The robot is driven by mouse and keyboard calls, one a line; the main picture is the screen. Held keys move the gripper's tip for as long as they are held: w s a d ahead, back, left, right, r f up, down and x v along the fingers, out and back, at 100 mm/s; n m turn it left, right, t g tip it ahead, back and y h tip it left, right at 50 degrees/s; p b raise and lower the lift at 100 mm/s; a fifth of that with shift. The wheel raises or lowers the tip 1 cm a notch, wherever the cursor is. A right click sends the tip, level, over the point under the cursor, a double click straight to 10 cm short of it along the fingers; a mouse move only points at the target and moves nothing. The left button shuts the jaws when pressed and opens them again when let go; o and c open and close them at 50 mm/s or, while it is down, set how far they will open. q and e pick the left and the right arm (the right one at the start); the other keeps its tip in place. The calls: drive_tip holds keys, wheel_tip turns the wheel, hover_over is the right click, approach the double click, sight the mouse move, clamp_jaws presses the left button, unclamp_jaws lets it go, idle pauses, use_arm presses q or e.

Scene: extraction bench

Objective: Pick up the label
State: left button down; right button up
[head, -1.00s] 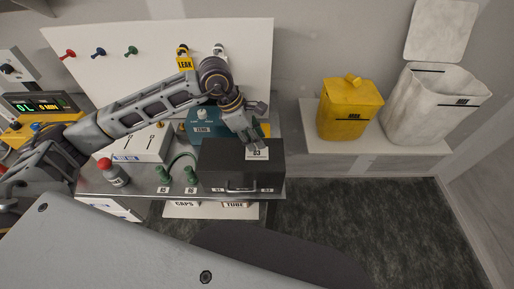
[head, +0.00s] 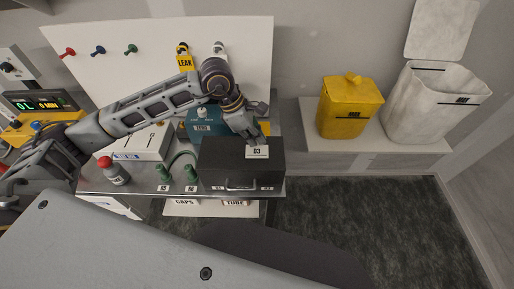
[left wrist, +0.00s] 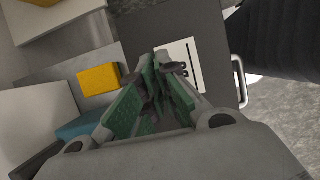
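The label (head: 257,152), a small white card marked 03, is on top of the dark box (head: 222,158) near its right end. It also shows in the left wrist view (left wrist: 187,62), partly covered by a fingertip. My left gripper (head: 256,139) reaches down at the label's back edge. In the left wrist view its green-padded fingers (left wrist: 163,62) converge close together at the label's edge. Whether they touch or pinch it is hidden. My right gripper is not in view.
Green stoppers (head: 163,172) and a red-capped bottle (head: 113,171) stand left of the box. A teal container (head: 203,129) is behind it. A yellow bin (head: 349,108) and a white bin (head: 432,105) stand on the right shelf, with clear space between them and the box.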

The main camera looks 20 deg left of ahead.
use_arm(q)
drive_tip(key=shift+r, duration=0.15)
drive_tip(key=shift+r, duration=0.55)
wheel_tip(320, 180, up, 6)
drive_tip(key=shift+r+b, duration=0.1)
drive_tip(key=shift+b, duration=0.7)
wheel_tip(320, 180, up, 2)
drive_tip(key=shift+r, duration=0.2)
